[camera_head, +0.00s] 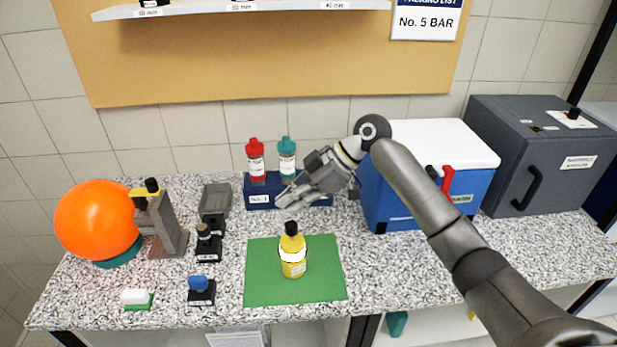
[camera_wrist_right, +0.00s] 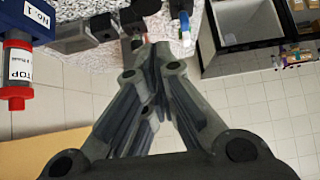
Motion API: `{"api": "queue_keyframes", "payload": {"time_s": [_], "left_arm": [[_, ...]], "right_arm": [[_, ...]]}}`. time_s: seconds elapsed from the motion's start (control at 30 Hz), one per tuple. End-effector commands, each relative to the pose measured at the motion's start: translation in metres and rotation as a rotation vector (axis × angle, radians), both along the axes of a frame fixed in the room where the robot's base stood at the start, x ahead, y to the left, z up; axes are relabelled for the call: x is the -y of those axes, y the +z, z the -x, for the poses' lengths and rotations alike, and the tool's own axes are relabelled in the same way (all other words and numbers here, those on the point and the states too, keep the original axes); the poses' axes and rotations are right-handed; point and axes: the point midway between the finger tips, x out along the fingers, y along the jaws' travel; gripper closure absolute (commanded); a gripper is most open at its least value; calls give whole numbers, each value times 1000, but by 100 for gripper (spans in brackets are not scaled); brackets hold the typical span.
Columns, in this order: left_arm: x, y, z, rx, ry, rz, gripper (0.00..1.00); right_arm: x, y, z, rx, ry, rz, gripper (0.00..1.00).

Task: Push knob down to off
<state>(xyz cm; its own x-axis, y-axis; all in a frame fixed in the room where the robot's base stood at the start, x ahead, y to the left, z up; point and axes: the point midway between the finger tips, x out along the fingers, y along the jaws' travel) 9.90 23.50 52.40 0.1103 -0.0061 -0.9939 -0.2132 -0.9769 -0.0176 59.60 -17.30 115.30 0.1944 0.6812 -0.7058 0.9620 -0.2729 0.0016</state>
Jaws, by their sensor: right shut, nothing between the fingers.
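My right gripper (camera_head: 284,198) is shut and empty, in front of the blue rack and above the worktop behind the yellow bottle. Its closed fingers also show in the right wrist view (camera_wrist_right: 158,50). A small black knob (camera_head: 574,113) stands on a white plate on top of the dark grey box at the far right, well away from the gripper. Another black knob-like part (camera_head: 152,185) tops the grey device beside the orange ball at the left. I cannot tell which is the task's knob, and no off mark is readable. My left gripper is not in view.
A yellow bottle (camera_head: 293,255) stands on a green mat (camera_head: 322,290). A red-capped bottle (camera_head: 255,163) and a teal bottle (camera_head: 287,160) stand at the blue rack (camera_head: 258,200). A blue-and-white cooler (camera_head: 385,200) lies behind my right arm. Small stamps occupy the left worktop.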

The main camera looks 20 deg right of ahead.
Motion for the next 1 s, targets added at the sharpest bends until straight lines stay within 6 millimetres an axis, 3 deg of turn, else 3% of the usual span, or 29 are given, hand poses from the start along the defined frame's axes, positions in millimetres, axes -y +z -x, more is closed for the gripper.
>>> {"api": "queue_keyframes", "payload": {"time_s": [0.2,0.37,0.67,0.9,1.0], "left_arm": [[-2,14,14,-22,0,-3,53],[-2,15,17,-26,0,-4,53],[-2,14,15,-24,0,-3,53],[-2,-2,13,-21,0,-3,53],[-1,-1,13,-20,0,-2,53]], "right_arm": [[3,-27,1,-6,-4,2,100],[3,-35,1,-2,-3,2,100],[3,-36,1,-2,-3,2,100],[3,-59,1,-6,-4,2,100],[3,-59,1,-4,-4,3,100]]}}
